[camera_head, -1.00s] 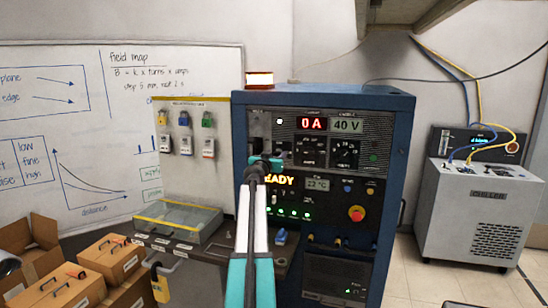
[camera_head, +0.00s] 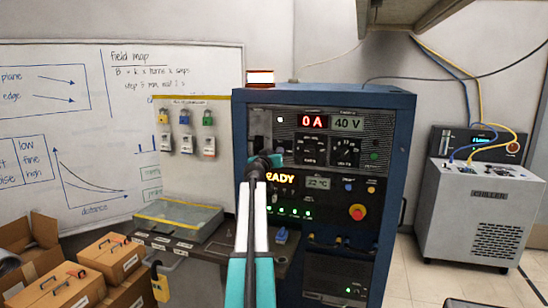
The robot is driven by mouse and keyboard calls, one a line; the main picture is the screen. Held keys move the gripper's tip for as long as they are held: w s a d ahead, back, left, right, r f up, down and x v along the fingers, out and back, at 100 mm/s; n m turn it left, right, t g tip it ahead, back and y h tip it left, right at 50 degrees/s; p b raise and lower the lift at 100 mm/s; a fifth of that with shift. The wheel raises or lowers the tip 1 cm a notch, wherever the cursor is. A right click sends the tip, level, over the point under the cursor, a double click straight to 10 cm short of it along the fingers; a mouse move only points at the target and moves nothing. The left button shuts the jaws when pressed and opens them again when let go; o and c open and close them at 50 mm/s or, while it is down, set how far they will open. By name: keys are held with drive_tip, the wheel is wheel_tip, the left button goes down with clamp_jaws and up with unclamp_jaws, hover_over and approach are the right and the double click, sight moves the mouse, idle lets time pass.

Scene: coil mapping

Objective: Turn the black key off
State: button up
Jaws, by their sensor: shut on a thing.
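A blue power supply cabinet (camera_head: 393,190) stands in the middle, with a dark front panel. Its red display (camera_head: 312,121) reads 0 A, and the display beside it reads 40 V. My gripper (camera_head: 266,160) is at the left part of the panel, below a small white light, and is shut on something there. The black key is not distinct; my gripper and wrist cover that part of the panel, so its angle cannot be told. Lettering ending in "ADY" glows just below, partly hidden by my arm.
A red emergency button (camera_head: 357,213) juts from the panel at lower right. A board with padlocks (camera_head: 196,150) and a clear-lidded case (camera_head: 178,221) are at left. Cardboard boxes (camera_head: 108,259) sit at lower left. A chiller (camera_head: 480,215) stands at right, with floor between.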

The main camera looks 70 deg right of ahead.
drive_tip(key=n, duration=0.7)
drive_tip(key=n+p, duration=0.1)
drive_tip(key=n, duration=0.7)
drive_tip(key=shift+d+f+n, duration=0.15)
drive_tip(key=shift+f+n, duration=0.05)
drive_tip(key=shift+n, duration=0.1)
idle(0.4)
drive_tip(key=o, duration=1.1)
drive_tip(key=shift+s, duration=0.15)
drive_tip(key=shift+c, duration=0.2)
drive_tip(key=shift+w+f, duration=0.1)
drive_tip(key=shift+w, duration=0.1)
